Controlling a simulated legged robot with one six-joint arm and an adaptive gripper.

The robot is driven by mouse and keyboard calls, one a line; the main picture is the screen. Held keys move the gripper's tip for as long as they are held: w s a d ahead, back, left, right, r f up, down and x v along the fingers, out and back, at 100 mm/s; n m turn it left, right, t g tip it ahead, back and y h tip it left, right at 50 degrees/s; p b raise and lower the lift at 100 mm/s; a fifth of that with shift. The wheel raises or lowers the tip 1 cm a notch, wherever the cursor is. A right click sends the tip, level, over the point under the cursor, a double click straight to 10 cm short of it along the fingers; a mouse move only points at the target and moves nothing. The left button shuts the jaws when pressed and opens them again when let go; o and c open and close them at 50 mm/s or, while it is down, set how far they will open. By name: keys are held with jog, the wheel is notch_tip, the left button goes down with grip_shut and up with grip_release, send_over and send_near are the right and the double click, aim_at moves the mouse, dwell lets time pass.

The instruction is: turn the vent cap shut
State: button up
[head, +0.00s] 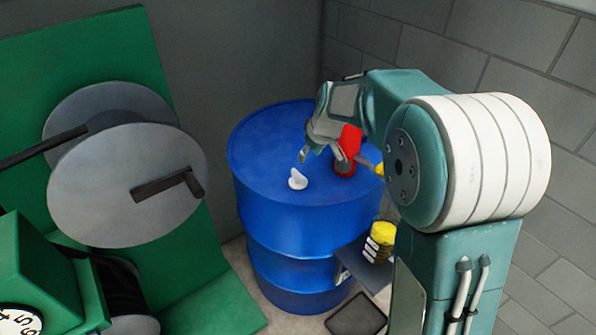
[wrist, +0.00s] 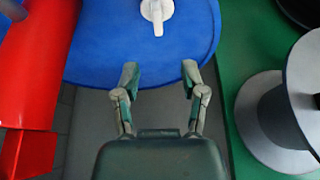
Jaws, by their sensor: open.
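The white vent cap (head: 298,180) sits on the top of the blue drum (head: 262,150), near its front edge. In the wrist view the vent cap (wrist: 157,10) is cut by the top edge, with its lever pointing toward my gripper. My gripper (wrist: 160,75) is open, its two fingers spread and nothing between them. The fingertips overlap the rim of the blue drum (wrist: 95,50) in that view and are apart from the cap. In the head view my gripper (head: 318,152) is above the drum, just behind and right of the cap.
A red object (head: 346,150) stands on the drum close to my gripper; a red body also shows in the wrist view (wrist: 35,60). A green machine with grey discs (head: 125,185) stands left. A yellow-topped item (head: 382,233) is on a small shelf at the drum's right.

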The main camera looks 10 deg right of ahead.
aim_at(298, 174)
jog(key=x, duration=1.3)
jog(key=shift+w+r, duration=0.15)
jog(key=shift+w, duration=0.25)
jog(key=shift+c, duration=0.3)
grip_shut()
